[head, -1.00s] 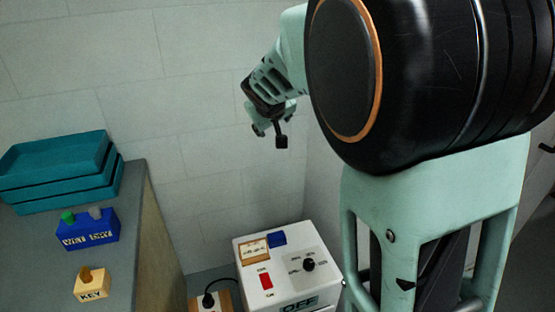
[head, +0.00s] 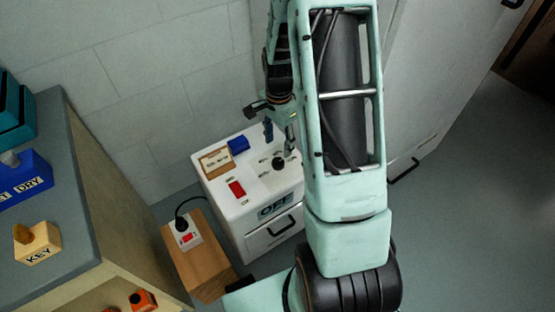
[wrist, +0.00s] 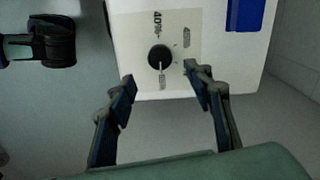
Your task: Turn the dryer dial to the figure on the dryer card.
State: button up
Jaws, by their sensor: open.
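The dryer (head: 222,200) is a white cabinet low against the wall. Its dial (head: 278,163) is a round black knob on a pale plate with small figures around it. In the wrist view the dial (wrist: 158,57) is close, with a "40%" label above it; other labels are blurred and its setting is unclear. The dryer card (head: 216,162) is a brown-framed card on top, its writing too small to read. My gripper (head: 279,136) is just above the dial. In the wrist view my gripper (wrist: 160,82) is open and empty, its fingertips either side of the dial's lower edge.
A red switch (head: 237,189) and a blue block (head: 238,145) are on the dryer top. An "OFF" sign (head: 275,205) is on its front edge, above a drawer. A socket block (head: 184,233) with a black plug stands left. The bench (head: 85,170) is farther left.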

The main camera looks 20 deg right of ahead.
aim_at(278, 161)
notch_tip(278, 161, down, 8)
jog(key=shift+f+b, duration=0.25)
jog(key=shift+b, duration=0.75)
jog(key=c, duration=1.2)
jog(key=shift+o, duration=0.2)
